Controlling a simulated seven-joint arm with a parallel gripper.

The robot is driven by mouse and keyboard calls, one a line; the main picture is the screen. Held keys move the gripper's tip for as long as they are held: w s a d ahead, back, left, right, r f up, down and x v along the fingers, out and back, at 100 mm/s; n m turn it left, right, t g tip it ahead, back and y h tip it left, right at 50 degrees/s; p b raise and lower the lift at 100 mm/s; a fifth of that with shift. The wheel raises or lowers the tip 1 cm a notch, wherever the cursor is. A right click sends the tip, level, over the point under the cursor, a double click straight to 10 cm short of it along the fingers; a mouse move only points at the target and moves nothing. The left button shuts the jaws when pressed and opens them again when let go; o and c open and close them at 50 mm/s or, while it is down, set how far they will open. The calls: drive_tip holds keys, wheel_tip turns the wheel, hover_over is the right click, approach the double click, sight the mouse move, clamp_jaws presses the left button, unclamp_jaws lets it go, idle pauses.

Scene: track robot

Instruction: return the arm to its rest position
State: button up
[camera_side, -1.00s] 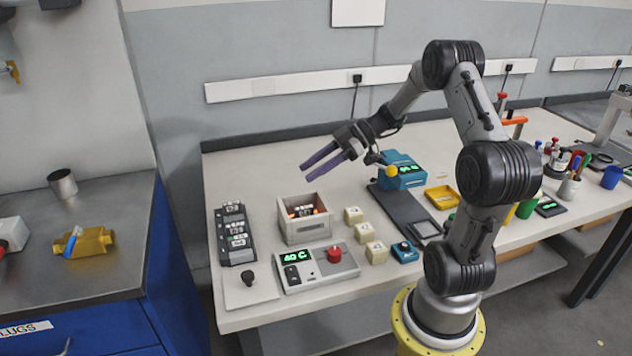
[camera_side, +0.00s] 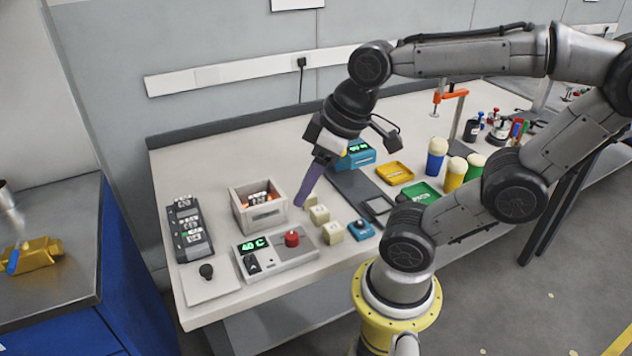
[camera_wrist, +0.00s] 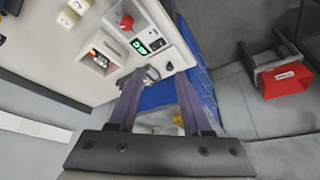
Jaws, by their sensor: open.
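My gripper (camera_side: 303,202) hangs below my bent arm above the light workbench in the side view. Its purple fingers point down and slightly left, overlapping in that view. In the wrist view the two fingers of my gripper (camera_wrist: 159,74) stand apart with nothing between them. In the side view the fingertips appear near a small cream block (camera_side: 311,199) and the crate; their height above the bench is hard to judge. My arm rises from its yellow base and bends over the right part of the bench.
A crate (camera_side: 235,209), a control box with a red knob (camera_side: 253,266) and a dark panel (camera_side: 177,240) stand at the bench's left. Yellow and green trays (camera_side: 395,173) and cups (camera_side: 437,158) lie to the right. In the wrist view, a red object (camera_wrist: 284,80) stands right.

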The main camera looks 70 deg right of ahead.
drive_tip(key=shift+s+d+m+t+h, duration=0.1)
drive_tip(key=shift+s+m+t+h, duration=0.3)
drive_tip(key=shift+s, duration=0.3)
